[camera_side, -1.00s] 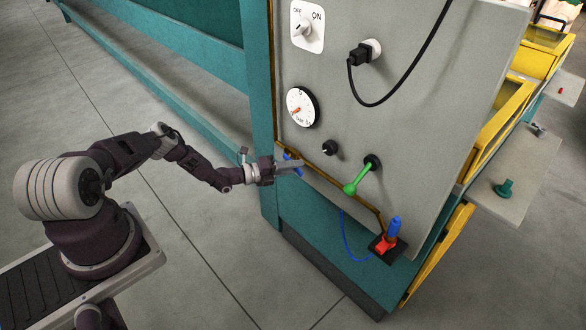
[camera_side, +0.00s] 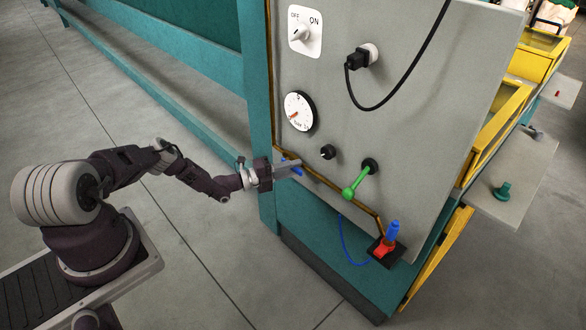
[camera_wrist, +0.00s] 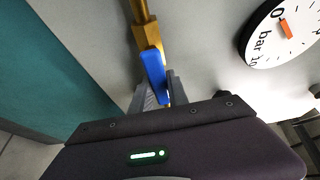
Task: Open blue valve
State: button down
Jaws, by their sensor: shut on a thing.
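The blue valve handle (camera_wrist: 153,68) lies along the brass pipe in the wrist view, slightly slanted to it. In the side view the blue valve (camera_side: 291,166) sits on the pipe at the left edge of the grey panel. My gripper (camera_wrist: 159,92) is shut on the handle's near end, one finger on each side. In the side view my gripper (camera_side: 288,168) reaches the valve from the left and covers part of it.
A pressure gauge (camera_side: 299,112) is above the valve. A black knob (camera_side: 328,152) and a green lever (camera_side: 357,182) stick out to the right. A red fitting with a blue top (camera_side: 391,232) is at the lower right. Open floor lies left of the panel.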

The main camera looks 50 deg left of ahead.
jog(key=shift+a, duration=0.1)
jog(key=c, duration=1.3)
grip_release()
jog(key=v, duration=0.7)
jog(key=shift+r, duration=0.1)
